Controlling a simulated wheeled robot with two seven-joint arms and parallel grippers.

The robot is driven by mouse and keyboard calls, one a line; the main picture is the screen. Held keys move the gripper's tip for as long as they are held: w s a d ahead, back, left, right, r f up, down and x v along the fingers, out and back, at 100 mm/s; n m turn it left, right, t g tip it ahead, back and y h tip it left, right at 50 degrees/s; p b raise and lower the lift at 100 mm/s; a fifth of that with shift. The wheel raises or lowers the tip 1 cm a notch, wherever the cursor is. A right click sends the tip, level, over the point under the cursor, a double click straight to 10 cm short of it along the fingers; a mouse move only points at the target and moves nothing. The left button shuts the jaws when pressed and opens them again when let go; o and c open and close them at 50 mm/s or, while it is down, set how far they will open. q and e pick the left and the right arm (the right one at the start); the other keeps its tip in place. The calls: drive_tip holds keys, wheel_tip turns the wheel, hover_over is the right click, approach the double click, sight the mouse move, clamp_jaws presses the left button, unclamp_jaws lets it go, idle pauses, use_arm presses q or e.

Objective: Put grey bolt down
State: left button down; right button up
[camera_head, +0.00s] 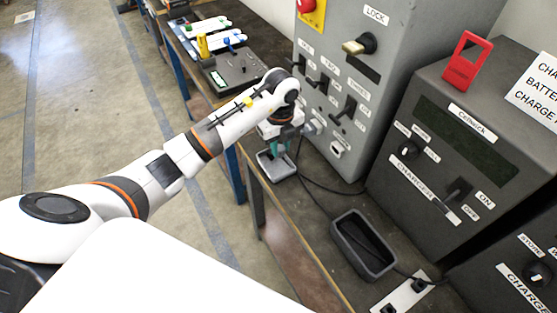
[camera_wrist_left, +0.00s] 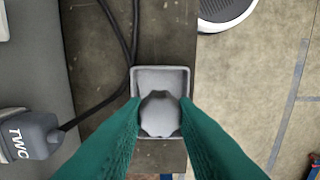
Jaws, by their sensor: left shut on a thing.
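My left gripper (camera_wrist_left: 160,125) has green fingers and is shut on the grey bolt (camera_wrist_left: 160,112), which shows a rounded, lobed head between the fingertips. The bolt is over a small light grey tray (camera_wrist_left: 173,78) on the bench; I cannot tell whether it touches the tray floor. In the head view the left gripper (camera_head: 280,148) points down at the small tray (camera_head: 277,171) near the bench edge, and the bolt is hidden there. The right gripper is not in view.
An empty dark grey bin (camera_head: 363,245) stands nearer on the bench (camera_head: 310,220). A black cable (camera_wrist_left: 122,50) runs beside the small tray. Grey control cabinets (camera_head: 345,75) and a charger box (camera_head: 450,130) line the right side. A grey plug (camera_wrist_left: 35,135) is at left in the wrist view.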

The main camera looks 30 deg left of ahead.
sight(280, 148)
use_arm(q)
wheel_tip(280, 148, down, 3)
wheel_tip(280, 148, down, 3)
drive_tip(key=shift+f+p, duration=0.1)
drive_tip(key=shift+p, duration=0.35)
drive_tip(key=shift+f, duration=0.15)
drive_tip(key=shift+f, duration=0.1)
drive_tip(key=c, duration=1.2)
unclamp_jaws()
drive_tip(key=shift+o, duration=0.2)
